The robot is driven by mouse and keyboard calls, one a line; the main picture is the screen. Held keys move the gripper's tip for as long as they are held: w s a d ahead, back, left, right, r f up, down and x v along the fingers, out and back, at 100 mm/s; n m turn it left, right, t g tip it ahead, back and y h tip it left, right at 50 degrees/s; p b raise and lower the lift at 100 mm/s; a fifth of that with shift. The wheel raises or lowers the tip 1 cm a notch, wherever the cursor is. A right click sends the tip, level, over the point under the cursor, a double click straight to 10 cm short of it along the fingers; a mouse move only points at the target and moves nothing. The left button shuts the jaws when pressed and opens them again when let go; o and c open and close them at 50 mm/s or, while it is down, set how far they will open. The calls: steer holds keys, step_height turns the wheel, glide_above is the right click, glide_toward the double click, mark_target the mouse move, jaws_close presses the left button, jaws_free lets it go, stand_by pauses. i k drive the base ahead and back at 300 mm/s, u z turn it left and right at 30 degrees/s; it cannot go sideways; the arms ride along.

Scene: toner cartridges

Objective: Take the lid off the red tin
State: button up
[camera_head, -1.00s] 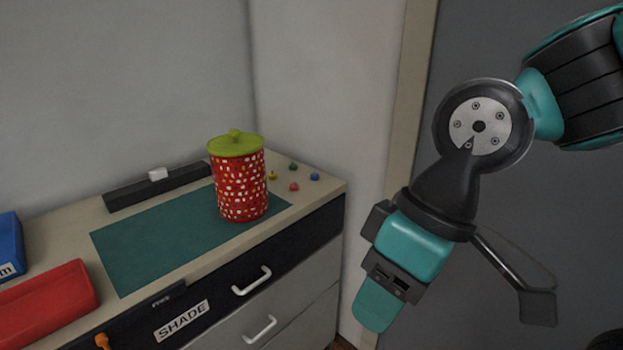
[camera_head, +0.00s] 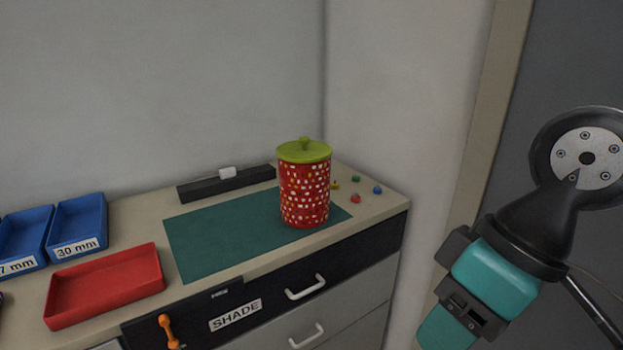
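The red tin (camera_head: 303,196) with white specks stands upright at the right part of a green mat on the cabinet top. Its yellow-green lid (camera_head: 304,152) with a small knob sits on top of it. My arm is at the right of the view, well apart from the tin. The end of my arm points down at the lower right, and the fingertips are not clearly shown, so I cannot tell whether my gripper (camera_head: 447,329) is open or shut. Nothing held is visible.
The green mat (camera_head: 215,237) has bare room left of the tin. A red tray (camera_head: 105,287) and blue bins (camera_head: 78,229) stand at left. A black bar (camera_head: 205,187) with a white block lies behind. Several small coloured pieces (camera_head: 356,198) lie right of the tin, near the wall.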

mark_target(304, 151)
steer(key=u, duration=0.45)
steer(key=k, duration=0.55)
steer(key=z, duration=0.2)
steer(key=i, duration=1)
steer(key=u, duration=0.65)
steer(key=i, duration=0.6)
steer(key=u, duration=0.7)
